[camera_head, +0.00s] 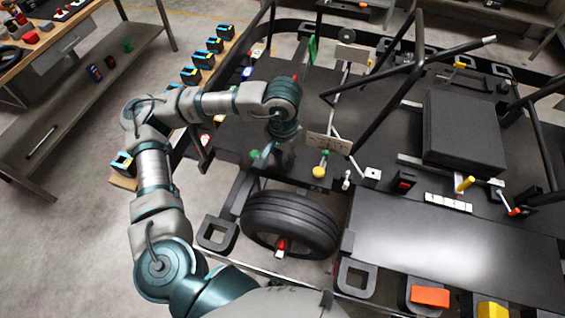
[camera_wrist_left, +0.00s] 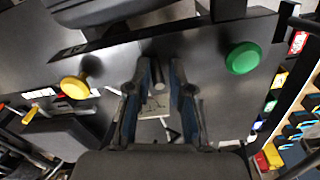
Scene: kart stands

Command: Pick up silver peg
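A grey cylindrical peg (camera_wrist_left: 161,82), which looks like the silver peg, shows between the fingers of my left gripper (camera_wrist_left: 161,74) in the left wrist view. The fingers stand apart on either side of it; I cannot tell whether they touch it. In the head view my left gripper (camera_head: 277,162) points down at the dark board just behind the tyre, and the peg is hidden there. A yellow knob (camera_wrist_left: 74,86) and a green knob (camera_wrist_left: 243,58) stand on either side of the gripper. My right gripper is out of view.
The kart tyre (camera_head: 290,223) is just in front of the gripper. Black frame bars (camera_head: 389,98) rise farther right. Blue-black boxes (camera_head: 190,76) line the left edge.

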